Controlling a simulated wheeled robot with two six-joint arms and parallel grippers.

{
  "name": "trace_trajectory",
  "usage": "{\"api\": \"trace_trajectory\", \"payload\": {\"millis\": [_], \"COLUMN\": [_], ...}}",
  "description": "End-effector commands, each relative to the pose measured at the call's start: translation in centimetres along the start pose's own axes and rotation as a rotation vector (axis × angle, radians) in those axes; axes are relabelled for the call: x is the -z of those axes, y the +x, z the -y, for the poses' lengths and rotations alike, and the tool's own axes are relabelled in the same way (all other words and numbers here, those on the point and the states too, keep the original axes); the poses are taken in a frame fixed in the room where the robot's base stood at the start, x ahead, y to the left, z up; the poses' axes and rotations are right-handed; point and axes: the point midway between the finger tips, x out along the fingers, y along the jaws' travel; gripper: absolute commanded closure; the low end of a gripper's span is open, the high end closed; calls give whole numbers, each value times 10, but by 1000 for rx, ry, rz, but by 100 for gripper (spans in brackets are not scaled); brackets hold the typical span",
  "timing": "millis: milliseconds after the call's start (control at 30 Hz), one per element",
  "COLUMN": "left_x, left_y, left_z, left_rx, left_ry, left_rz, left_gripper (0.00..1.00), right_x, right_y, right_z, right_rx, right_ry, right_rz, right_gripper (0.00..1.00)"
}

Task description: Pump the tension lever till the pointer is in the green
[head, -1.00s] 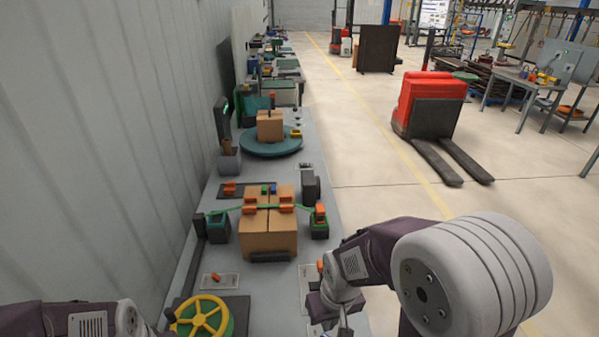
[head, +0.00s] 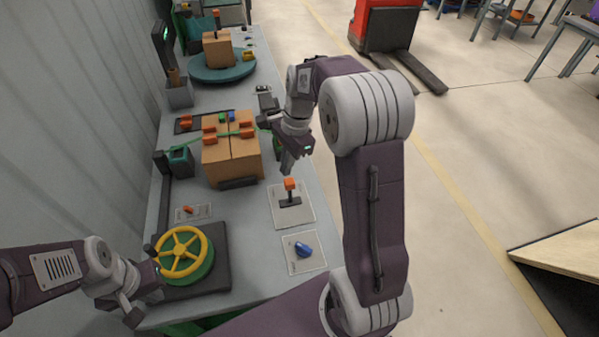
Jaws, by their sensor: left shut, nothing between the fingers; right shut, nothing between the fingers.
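A short lever with an orange knob (head: 290,184) stands on a pale plate (head: 307,213) on the bench, right of the wheel; I cannot tell if it is the tension lever. My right gripper (head: 287,168) is shut and empty, pointing down just above the knob in the picture; contact cannot be told. A green strap runs over the cardboard boxes (head: 232,170). I cannot make out a pointer or green zone. My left gripper (head: 152,279) is shut and empty, beside the yellow wheel.
The yellow handwheel (head: 181,247) sits on a dark base at the near left. A blue knob (head: 304,249) is on a plate nearer me. A small orange switch (head: 189,210) lies left. A turntable (head: 222,72) with a box is further back. A wall bounds the left.

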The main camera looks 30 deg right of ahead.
Motion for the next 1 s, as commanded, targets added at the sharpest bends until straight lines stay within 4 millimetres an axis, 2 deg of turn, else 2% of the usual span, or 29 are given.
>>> {"api": "trace_trajectory", "payload": {"millis": [33,133,200,300,433,767,867,1000], "left_x": [1,1,1,2,2,2,2,2], "left_y": [-6,-11,-13,-15,-15,-15,-17,-22], "left_z": [0,0,0,0,0,0,0,0], "left_rx": [0,0,0,0,0,0,0,0], "left_ry": [0,0,0,0,0,0,0,0], "left_rz": [0,0,0,0,0,0,0,0], "left_gripper": [100,100,100,100,100,100,100,100], "right_x": [23,72,104,125,134,133,132,130], "right_y": [-6,-9,-3,9,11,15,28,58], "right_z": [14,30,30,16,10,10,10,10], "right_rx": [10,35,44,19,17,17,16,12], "right_ry": [100,232,296,354,379,376,375,375], "right_rz": [15,35,38,51,53,53,53,54], "right_gripper": [100,100,100,100,100,100,100,100]}}
